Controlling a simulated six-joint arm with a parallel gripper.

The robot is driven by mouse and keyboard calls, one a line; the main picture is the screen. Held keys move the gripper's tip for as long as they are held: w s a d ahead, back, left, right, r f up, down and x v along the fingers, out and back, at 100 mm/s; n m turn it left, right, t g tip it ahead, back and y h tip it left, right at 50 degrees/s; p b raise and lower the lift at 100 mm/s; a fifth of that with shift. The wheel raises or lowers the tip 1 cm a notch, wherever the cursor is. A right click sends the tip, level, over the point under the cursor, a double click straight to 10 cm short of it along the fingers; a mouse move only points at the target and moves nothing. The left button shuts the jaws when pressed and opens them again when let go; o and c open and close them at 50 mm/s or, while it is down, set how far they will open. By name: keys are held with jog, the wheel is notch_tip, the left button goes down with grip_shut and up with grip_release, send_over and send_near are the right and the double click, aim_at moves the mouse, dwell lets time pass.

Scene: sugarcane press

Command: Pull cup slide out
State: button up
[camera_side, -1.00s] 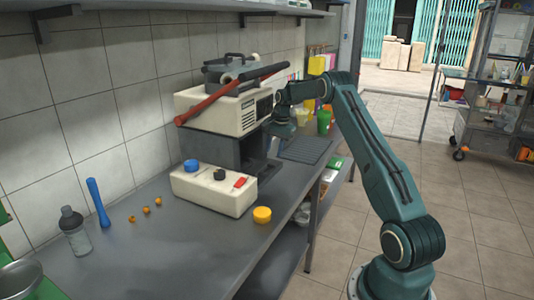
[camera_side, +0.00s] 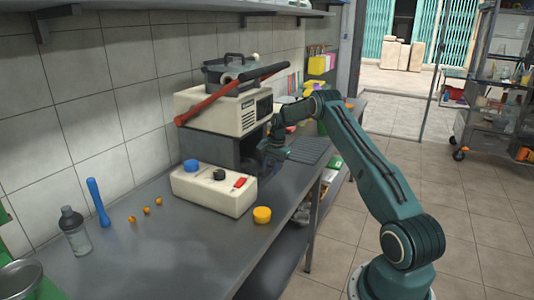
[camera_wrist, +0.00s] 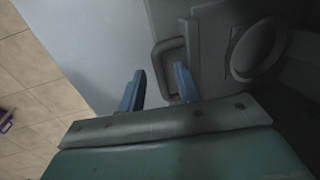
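The cup slide (camera_wrist: 212,65) is a grey plate with a round recess (camera_wrist: 255,50) and a loop handle (camera_wrist: 170,58), seen in the wrist view. My gripper (camera_wrist: 160,85) is open. Its two blue fingers are apart, with the handle just beyond and between their tips, slightly nearer the right finger. I cannot tell whether either finger touches it. In the side view my gripper (camera_side: 268,154) is low at the front opening of the cream and grey press (camera_side: 230,110), and my wrist hides most of the slide there.
A cream control box (camera_side: 212,190) with blue, black and red controls stands in front of the press. A yellow round piece (camera_side: 262,215) sits beside it. The press's red lever (camera_side: 207,103) slants above. A dark ribbed mat (camera_side: 308,149) lies right of my gripper.

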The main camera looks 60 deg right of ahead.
grip_shut()
jog(key=shift+s, duration=0.15)
jog(key=s, duration=1.7)
jog(key=shift+s, duration=0.15)
grip_release()
jog(key=shift+r, duration=0.15)
notch_tip(320, 180, up, 13)
jog(key=s, duration=0.2)
jog(key=shift+s+r, duration=0.2)
